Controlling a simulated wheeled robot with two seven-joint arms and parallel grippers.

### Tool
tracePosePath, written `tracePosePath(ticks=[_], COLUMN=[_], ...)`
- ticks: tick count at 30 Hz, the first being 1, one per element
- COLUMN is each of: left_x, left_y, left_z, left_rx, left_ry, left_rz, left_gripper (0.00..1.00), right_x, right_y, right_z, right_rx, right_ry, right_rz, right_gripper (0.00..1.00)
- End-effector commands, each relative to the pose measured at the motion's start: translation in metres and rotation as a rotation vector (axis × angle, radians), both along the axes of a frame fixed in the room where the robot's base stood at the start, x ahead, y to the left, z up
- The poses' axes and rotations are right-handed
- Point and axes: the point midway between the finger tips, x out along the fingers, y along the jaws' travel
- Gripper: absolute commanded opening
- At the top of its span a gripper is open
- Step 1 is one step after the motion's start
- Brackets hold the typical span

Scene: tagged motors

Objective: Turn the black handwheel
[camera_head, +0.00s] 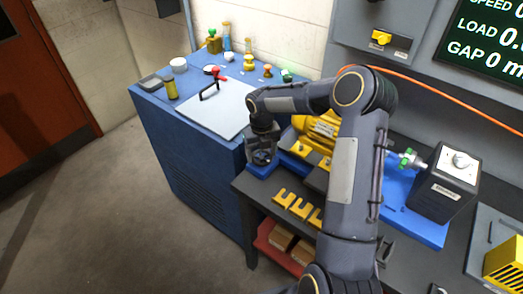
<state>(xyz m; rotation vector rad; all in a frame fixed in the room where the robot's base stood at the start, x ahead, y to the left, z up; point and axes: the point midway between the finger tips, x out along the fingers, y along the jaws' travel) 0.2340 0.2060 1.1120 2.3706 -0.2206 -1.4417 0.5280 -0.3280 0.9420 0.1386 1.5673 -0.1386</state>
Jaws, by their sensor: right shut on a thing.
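My right arm rises from the bottom and bends over to the left. My right gripper (262,152) points down at the left end of the blue machine base and is shut on the black handwheel (261,158). The wheel is small and dark, and the gripper hides much of it. The yellow motor (318,125) stands just right of the gripper, partly behind my arm. My left gripper does not show.
A blue cabinet (195,150) with a pale plate, a red-handled clamp and several small parts stands at the left. Yellow shims (297,205) lie on the dark bench. A dark box (447,185) stands at the right. An orange cable (440,98) runs along the wall.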

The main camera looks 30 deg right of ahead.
Motion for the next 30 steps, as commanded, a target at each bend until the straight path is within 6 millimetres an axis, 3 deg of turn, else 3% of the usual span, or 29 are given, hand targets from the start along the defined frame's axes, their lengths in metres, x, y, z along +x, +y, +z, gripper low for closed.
tracePosePath(ticks=[9, 24, 25, 30], left_x=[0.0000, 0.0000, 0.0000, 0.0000], left_y=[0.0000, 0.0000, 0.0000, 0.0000], left_z=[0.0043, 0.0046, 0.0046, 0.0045], left_rx=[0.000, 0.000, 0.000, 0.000], left_ry=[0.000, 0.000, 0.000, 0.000], left_rz=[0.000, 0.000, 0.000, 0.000], left_gripper=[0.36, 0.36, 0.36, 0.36], right_x=[0.0015, 0.0016, 0.0016, 0.0010], right_y=[-0.0005, -0.0003, -0.0002, -0.0001], right_z=[0.0018, 0.0016, 0.0016, 0.0010], right_rx=[-0.002, -0.002, -0.002, -0.002], right_ry=[-0.006, -0.006, -0.006, -0.004], right_rz=[0.100, 0.117, 0.116, 0.115], right_gripper=[0.45, 0.45, 0.71, 0.89])
